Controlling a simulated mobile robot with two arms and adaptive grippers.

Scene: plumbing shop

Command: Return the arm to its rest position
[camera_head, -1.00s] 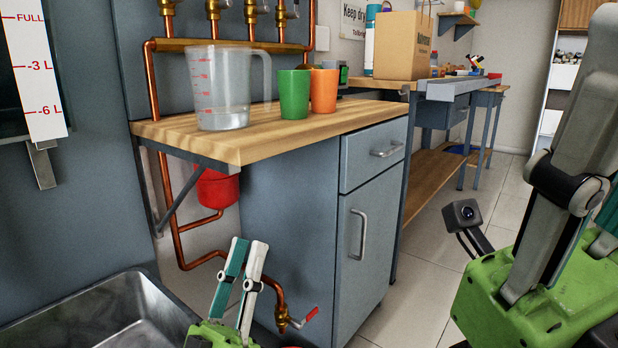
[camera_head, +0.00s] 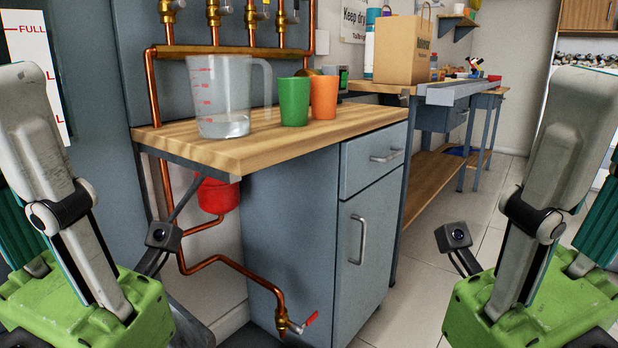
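My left gripper (camera_head: 38,150) stands at the left edge of the head view, close to the camera. Its green body is low in the picture, and a white finger with a black joint and teal parts rises from it. My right gripper (camera_head: 568,150) stands at the right edge in much the same mirrored pose. A small black camera sits on the inner side of each. Neither gripper shows anything held. The other finger of each is partly hidden or cut off, so I cannot tell how far they are open.
A wooden-topped grey cabinet (camera_head: 368,220) stands ahead between my arms. On it are a clear measuring jug (camera_head: 220,95) with some water, a green cup (camera_head: 294,101) and an orange cup (camera_head: 323,97). Copper pipes (camera_head: 228,263) and a red vessel (camera_head: 217,194) are at its left. Floor is clear at right.

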